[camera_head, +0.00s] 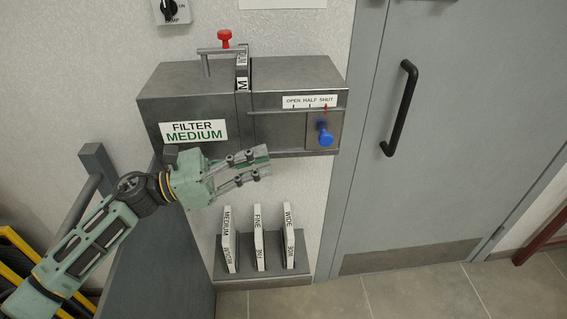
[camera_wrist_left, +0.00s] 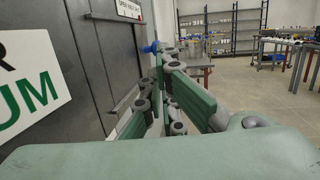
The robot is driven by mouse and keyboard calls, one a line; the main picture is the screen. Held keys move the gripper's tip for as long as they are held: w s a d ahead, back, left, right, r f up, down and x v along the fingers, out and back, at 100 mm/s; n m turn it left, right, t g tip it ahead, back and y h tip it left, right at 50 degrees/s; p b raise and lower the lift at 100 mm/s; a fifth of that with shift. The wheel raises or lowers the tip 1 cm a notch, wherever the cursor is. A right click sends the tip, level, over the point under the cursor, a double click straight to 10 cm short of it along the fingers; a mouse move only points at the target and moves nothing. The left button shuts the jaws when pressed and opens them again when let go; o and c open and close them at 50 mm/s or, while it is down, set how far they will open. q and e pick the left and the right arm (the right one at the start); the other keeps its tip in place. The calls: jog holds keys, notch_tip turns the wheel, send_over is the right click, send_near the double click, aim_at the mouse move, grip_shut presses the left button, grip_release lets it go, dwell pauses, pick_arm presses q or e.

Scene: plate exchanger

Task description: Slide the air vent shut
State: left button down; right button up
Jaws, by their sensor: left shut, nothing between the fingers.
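The air vent is on the front of a grey metal box (camera_head: 180,85). Its sliding plate (camera_head: 312,130) carries a blue knob (camera_head: 325,138) and sits at the right end of the slot, below the word SHUT and a red mark on the scale label (camera_head: 310,101). The blue knob also shows in the left wrist view (camera_wrist_left: 151,47), beyond the fingers. My left gripper (camera_head: 266,162) is shut and empty, in front of the box, left of and a little below the knob, apart from it. My right gripper is not in view.
A filter label (camera_head: 193,131) reads MEDIUM. A red knob (camera_head: 224,37) and a metal handle (camera_head: 206,62) stand on top of the box. Spare filter plates (camera_head: 258,238) stand in a rack below. A grey door (camera_head: 460,130) with a black handle (camera_head: 400,108) is at right.

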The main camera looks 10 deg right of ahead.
pick_arm(q)
jog(key=b+v, duration=0.1)
jog(key=v, duration=0.2)
jog(key=shift+a, duration=0.3)
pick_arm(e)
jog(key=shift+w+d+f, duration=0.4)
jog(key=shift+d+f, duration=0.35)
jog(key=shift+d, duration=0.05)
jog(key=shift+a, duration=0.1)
